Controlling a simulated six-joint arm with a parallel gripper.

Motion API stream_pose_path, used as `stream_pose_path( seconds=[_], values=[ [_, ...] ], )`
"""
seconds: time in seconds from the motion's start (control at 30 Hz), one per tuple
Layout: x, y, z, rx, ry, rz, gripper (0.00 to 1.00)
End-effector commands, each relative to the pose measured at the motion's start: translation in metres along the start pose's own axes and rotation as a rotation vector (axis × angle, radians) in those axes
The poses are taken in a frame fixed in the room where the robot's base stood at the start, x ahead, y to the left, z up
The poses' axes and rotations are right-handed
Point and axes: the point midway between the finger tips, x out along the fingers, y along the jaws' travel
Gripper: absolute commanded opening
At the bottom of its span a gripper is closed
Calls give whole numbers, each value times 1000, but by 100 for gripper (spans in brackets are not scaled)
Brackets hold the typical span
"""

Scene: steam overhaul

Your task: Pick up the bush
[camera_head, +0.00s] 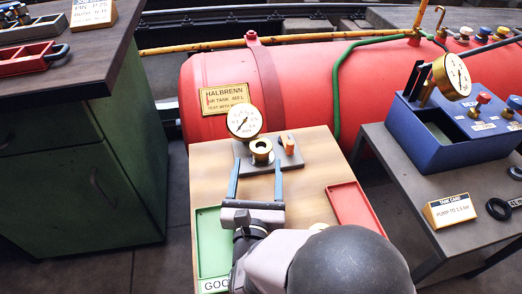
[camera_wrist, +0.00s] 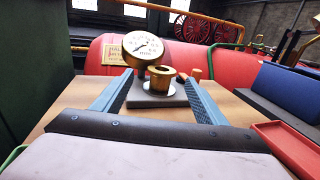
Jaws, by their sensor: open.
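The bush is a short brass ring-topped piece (camera_head: 261,149) on a grey plate (camera_head: 243,150) at the far part of the wooden bench top. It also shows in the wrist view (camera_wrist: 162,76), standing upright with a dark hole in its top. My gripper (camera_head: 258,166) is open and empty. Its two blue-grey fingers point away from me towards the bush. In the wrist view the fingertips (camera_wrist: 159,84) lie left and right of the bush, with a gap at each side. I cannot tell how far the tips reach along it.
A dial gauge (camera_head: 244,121) stands just behind and left of the bush. A small orange-brown peg (camera_head: 288,145) is close on its right. A green tray (camera_head: 213,243) and a red tray (camera_head: 357,212) flank my gripper. A large red tank (camera_head: 310,85) lies behind the bench.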

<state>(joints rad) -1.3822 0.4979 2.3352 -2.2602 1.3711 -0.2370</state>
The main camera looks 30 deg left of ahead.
Motion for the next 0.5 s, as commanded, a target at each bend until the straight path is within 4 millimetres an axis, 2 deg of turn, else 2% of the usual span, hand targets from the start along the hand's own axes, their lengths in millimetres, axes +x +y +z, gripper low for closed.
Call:
stream_pose_path(
  seconds=[0.27,0.5],
  values=[
    [10,-2,-1,1,0,-3,66],
    [40,-5,-1,2,-1,-5,66]
  ],
)
